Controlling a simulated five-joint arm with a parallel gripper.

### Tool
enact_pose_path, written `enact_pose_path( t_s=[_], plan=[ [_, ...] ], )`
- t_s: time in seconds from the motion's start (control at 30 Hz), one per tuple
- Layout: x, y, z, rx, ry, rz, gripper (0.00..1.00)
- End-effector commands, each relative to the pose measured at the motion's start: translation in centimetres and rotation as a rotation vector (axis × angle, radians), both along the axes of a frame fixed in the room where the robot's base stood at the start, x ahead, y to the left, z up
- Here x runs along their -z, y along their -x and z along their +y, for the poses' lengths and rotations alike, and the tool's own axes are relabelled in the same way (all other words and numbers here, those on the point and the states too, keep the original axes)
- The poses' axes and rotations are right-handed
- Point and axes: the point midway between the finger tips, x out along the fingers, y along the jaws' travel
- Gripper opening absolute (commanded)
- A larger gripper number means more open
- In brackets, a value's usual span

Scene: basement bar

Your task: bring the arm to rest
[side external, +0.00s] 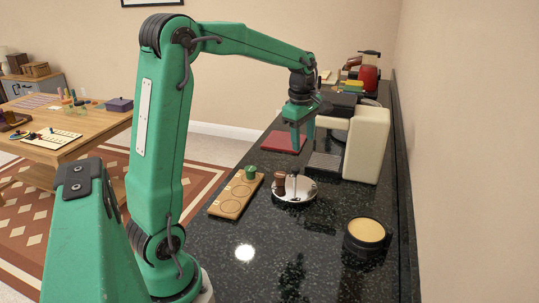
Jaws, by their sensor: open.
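My green arm reaches out over the dark stone counter (230,262). My gripper (303,146) points down above the far part of the counter, open, with nothing seen between its fingers. It is in front of a cream and black machine (367,145), which looks like a coffee maker, and near a flat red mat (283,142). I cannot tell how high the fingertips are above the counter.
A wooden board with round recesses (231,200) carries a small green item (250,172). A round silver tray (296,198) holds a brown item (280,182) and a dark-handled one. A red appliance (369,77) is far back.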

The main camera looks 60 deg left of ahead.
Motion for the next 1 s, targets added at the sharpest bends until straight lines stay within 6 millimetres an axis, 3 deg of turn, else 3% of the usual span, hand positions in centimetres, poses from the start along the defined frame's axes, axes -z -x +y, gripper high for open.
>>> enact_pose_path(
  t_s=[0.2, 0.5, 1.0],
  plan=[
    [-2.4, 2.8, -4.2, 0.336, -0.063, -0.050, 0.48],
    [-4.1, 7.4, -9.0, 0.795, -0.169, -0.106, 0.48],
    [-3.6, 15.5, -14.8, 1.537, -0.411, -0.185, 0.48]
  ],
)
